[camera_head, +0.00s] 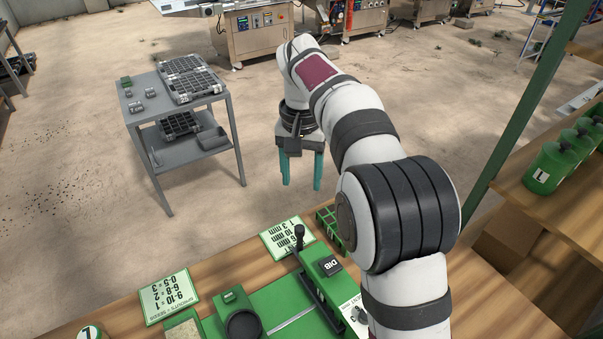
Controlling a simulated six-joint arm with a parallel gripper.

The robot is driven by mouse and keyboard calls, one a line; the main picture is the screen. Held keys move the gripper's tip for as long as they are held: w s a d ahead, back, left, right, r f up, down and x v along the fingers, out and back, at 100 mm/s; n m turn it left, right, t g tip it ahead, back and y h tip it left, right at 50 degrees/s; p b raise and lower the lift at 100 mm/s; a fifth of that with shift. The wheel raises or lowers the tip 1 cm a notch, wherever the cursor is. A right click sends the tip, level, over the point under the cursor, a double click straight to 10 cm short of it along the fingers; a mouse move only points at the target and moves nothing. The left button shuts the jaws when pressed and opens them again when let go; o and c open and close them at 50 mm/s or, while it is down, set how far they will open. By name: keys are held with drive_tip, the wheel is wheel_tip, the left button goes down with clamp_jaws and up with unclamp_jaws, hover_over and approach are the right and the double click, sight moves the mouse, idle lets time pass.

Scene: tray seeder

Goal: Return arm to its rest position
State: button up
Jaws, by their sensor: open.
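My white and dark-grey arm reaches up from the lower right of the picture, bends at the top and points down at its far end. My gripper (301,172) hangs there with two teal fingers pointing downward. The fingers are apart and nothing shows between them. In the picture it lies over the bare floor, between the grey cart and the wooden bench (490,305).
The grey cart (188,112) at left holds black seed trays (187,78) and small boxes. A green seeder (285,312) with an upright black-knobbed lever (299,232) and sign cards (169,296) is on the bench. Green canisters (553,168) stand on the right shelf beside a green post (527,105).

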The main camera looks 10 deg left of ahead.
drive_tip(key=shift+r, duration=0.2)
drive_tip(key=s+d+r+m, duration=0.3)
drive_tip(key=s+d, duration=0.9)
drive_tip(key=s+d+f+m+y, duration=0.1)
drive_tip(key=s+d+f, duration=0.1)
drive_tip(key=s, duration=0.7)
drive_tip(key=s+d+f+m, duration=0.1)
drive_tip(key=s+d+f, duration=0.2)
drive_tip(key=s, duration=0.6)
drive_tip(key=shift+s+d+f+m+y, duration=0.15)
drive_tip(key=shift+d+f+m+y, duration=0.2)
drive_tip(key=shift+f, duration=0.6)
drive_tip(key=shift+c, duration=0.3)
